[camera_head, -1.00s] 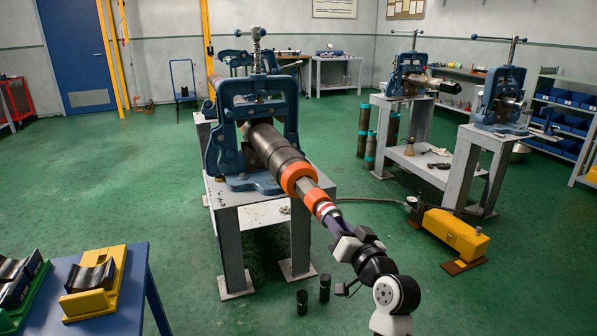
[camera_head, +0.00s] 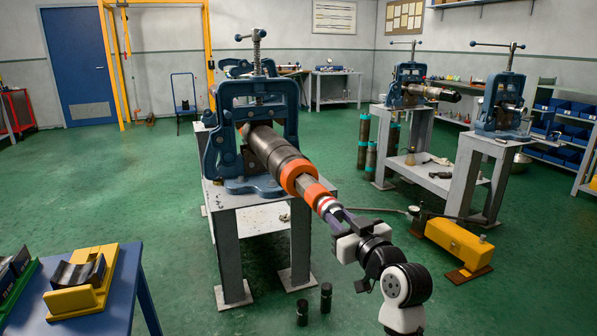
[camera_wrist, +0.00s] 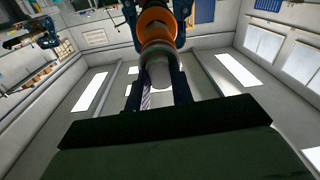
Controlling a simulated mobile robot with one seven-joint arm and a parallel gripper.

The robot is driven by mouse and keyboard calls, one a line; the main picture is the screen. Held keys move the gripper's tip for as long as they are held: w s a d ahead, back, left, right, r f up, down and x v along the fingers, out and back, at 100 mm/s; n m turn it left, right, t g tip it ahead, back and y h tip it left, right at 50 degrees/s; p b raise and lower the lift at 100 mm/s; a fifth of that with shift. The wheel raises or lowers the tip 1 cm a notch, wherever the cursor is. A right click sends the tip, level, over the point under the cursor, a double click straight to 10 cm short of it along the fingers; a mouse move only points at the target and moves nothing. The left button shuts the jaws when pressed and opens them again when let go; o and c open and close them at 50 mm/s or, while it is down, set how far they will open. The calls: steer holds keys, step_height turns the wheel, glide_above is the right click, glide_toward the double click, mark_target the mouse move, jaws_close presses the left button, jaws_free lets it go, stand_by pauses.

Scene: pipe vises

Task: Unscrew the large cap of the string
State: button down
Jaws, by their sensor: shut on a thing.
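The string (camera_head: 267,146) is a dark stepped pipe clamped in the blue vise (camera_head: 256,95), pointing toward me and tilted down in the picture. It carries a large orange cap (camera_head: 299,178) and, nearer me, a narrower orange piece (camera_head: 319,195) with a red-and-white banded end. My gripper (camera_head: 332,209) is at this near end, its fingers shut on it. In the wrist view, the dark fingers flank the pale tip (camera_wrist: 159,75), with orange rings (camera_wrist: 157,28) beyond. The exact contact place is partly hidden.
The vise stands on a grey table (camera_head: 230,226). Two short dark cylinders (camera_head: 326,297) stand on the floor below. A yellow box (camera_head: 458,238) with a hose lies at right. A blue table (camera_head: 118,300) with a yellow cradle (camera_head: 82,284) is at lower left. Green floor is open between.

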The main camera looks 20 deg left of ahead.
steer(key=shift+s+a+f+n+g+b, duration=0.1)
steer(key=shift+n+g+b, duration=0.05)
steer(key=shift+n+b, duration=1.15)
steer(key=shift+a+f+n+g+b, duration=0.1)
steer(key=shift+n+b, duration=0.85)
steer(key=shift+n, duration=0.6)
steer(key=shift+s+a+n+g+b, duration=0.1)
steer(key=shift+n+g+b, duration=0.05)
steer(key=shift+n+b, duration=1.15)
steer(key=c, duration=1.3)
jaws_free()
steer(key=shift+w+r, duration=0.1)
steer(key=shift+d, duration=0.15)
steer(key=shift+v, duration=1.1)
